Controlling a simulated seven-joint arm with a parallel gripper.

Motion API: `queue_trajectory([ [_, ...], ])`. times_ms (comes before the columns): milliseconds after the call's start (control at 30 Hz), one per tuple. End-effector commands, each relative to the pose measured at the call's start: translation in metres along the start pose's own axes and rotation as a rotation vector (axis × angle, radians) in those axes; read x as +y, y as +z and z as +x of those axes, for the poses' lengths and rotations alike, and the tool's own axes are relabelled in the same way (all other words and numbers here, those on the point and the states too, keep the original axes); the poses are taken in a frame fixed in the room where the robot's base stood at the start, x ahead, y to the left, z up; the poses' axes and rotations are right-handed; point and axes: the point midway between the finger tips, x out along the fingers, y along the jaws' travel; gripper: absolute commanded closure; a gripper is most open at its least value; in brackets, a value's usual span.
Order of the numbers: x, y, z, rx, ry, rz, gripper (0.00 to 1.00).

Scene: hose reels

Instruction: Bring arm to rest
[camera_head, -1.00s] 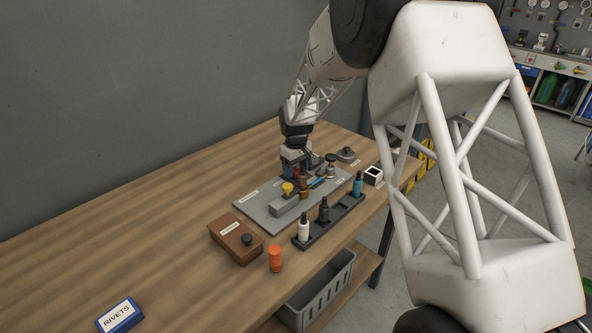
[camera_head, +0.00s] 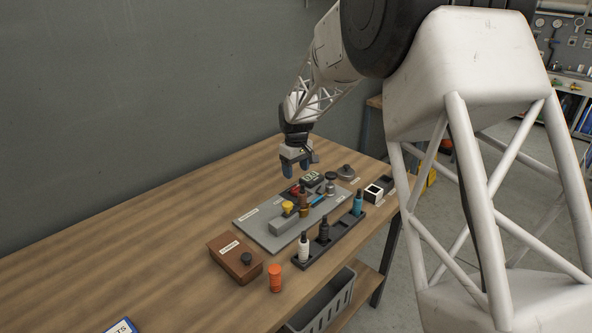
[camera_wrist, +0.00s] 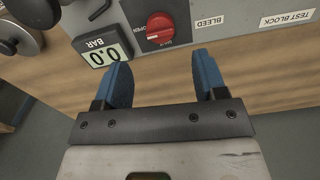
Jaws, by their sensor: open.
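My gripper (camera_head: 295,172) hangs above the back edge of a grey test plate on the wooden bench in the head view. In the wrist view its two blue fingers (camera_wrist: 163,85) are spread apart with nothing between them. Beyond the fingertips is a red knob (camera_wrist: 160,27) on a grey block, with "OPEN" and "BLEED" labels beside it. A gauge display (camera_wrist: 98,48) reading 0.0 BAR is to the left of the knob. The display also shows in the head view (camera_head: 310,178), just right of my gripper.
The grey plate (camera_head: 262,233) carries a yellow-topped fitting (camera_head: 287,207). A black rack (camera_head: 335,240) with several bottles stands in front. A brown box (camera_head: 232,262) and an orange cylinder (camera_head: 275,278) are nearer. The bench's left side (camera_head: 120,245) is mostly clear.

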Motion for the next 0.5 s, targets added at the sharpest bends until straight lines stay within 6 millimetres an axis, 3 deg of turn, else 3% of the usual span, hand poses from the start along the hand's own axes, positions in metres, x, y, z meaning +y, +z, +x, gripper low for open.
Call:
queue_trajectory([
  [267,-0.001,0.010,-0.010,0.005,0.003,0.015,0.35],
  [500,-0.008,0.048,-0.042,0.022,0.012,0.069,0.35],
])
